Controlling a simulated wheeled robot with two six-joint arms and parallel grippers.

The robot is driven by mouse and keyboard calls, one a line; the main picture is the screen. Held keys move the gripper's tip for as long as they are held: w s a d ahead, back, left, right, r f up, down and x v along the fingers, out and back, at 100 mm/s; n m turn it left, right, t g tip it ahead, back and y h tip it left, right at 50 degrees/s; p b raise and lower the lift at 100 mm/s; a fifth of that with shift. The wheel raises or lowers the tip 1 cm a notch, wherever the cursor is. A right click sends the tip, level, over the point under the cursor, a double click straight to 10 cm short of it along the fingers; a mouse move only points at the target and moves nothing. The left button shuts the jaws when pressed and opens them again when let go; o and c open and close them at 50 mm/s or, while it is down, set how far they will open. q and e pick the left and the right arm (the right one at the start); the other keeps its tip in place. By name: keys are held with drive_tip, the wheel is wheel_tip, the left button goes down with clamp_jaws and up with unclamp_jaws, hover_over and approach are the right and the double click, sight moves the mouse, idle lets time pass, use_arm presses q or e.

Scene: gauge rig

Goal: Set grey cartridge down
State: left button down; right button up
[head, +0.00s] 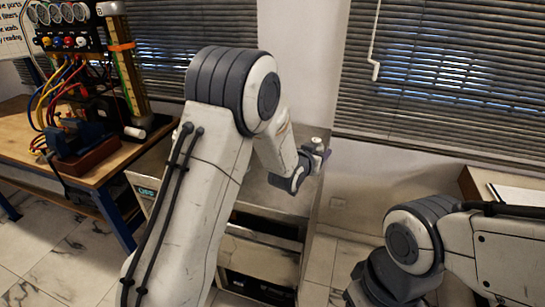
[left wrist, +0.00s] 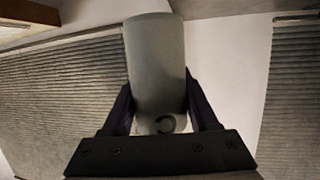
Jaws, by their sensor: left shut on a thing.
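The grey cartridge (left wrist: 156,62) is a plain grey cylinder between the fingers of my left gripper (left wrist: 159,92) in the left wrist view. The gripper is shut on it. In the head view my left gripper (head: 312,158) is past the bend of my left arm, and the small top of the cartridge (head: 316,143) shows there. They appear over or beside the right part of a grey metal cabinet top (head: 290,203). I cannot tell whether the cartridge touches it. My right arm shows at the lower right, but its gripper is out of view.
A wooden bench (head: 100,172) at the left carries a gauge panel, coloured hoses and a blue vise (head: 80,138). Another table (head: 480,185) stands at the right edge.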

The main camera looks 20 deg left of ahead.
use_arm(q)
drive_tip(key=w+a+f, duration=0.1)
drive_tip(key=a+f, duration=0.1)
drive_tip(key=f, duration=0.1)
drive_tip(key=w+a+f+p, duration=0.1)
drive_tip(key=a+f, duration=0.2)
drive_tip(key=w+a+f+p, duration=0.1)
drive_tip(key=w+a+f, duration=0.1)
drive_tip(key=a+f, duration=0.1)
drive_tip(key=shift+a, duration=0.15)
drive_tip(key=shift+f, duration=0.1)
drive_tip(key=shift+f, duration=0.1)
drive_tip(key=shift+c, duration=0.8)
unclamp_jaws()
drive_tip(key=shift+f, duration=0.1)
